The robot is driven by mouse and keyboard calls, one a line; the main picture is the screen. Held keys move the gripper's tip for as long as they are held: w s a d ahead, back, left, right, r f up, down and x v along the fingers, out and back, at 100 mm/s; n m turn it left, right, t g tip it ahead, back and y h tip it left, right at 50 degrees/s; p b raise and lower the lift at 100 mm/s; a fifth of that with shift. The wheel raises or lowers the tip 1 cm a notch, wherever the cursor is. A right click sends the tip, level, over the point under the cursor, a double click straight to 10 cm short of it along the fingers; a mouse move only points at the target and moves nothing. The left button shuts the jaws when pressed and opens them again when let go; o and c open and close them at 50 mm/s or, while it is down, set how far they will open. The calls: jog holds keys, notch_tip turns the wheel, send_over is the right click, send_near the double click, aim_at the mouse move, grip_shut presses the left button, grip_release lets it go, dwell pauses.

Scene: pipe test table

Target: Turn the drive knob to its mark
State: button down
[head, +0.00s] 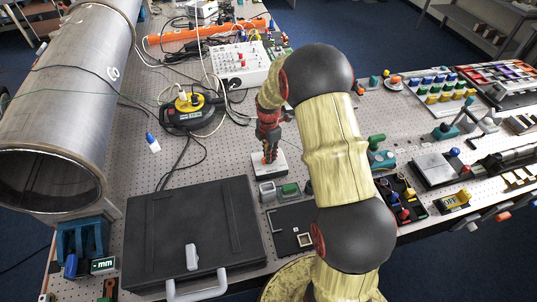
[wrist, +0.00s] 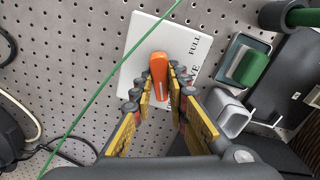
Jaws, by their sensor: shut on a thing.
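The drive knob (wrist: 158,72) is an orange bar-shaped handle in the wrist view, standing over a white plate (wrist: 143,38). The plate carries printed lettering; "FULL" is readable at its right side, and the text nearer my fingers is partly covered. My gripper (wrist: 163,88) is shut on the knob, one finger on each side. In the head view my gripper (head: 270,152) points down at the white plate (head: 262,172). The knob is mostly hidden there by the fingers, and I cannot tell how it lines up with any mark.
A thin green line (wrist: 105,97) crosses the wrist view over the plate. A green block in a grey holder (wrist: 250,68) sits to the right.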

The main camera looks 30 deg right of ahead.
jog(key=shift+r+n, duration=0.1)
jog(key=shift+n, duration=0.9)
jog(key=c, duration=1.7)
grip_release()
notch_tip(320, 180, up, 12)
jog(key=shift+f, duration=0.1)
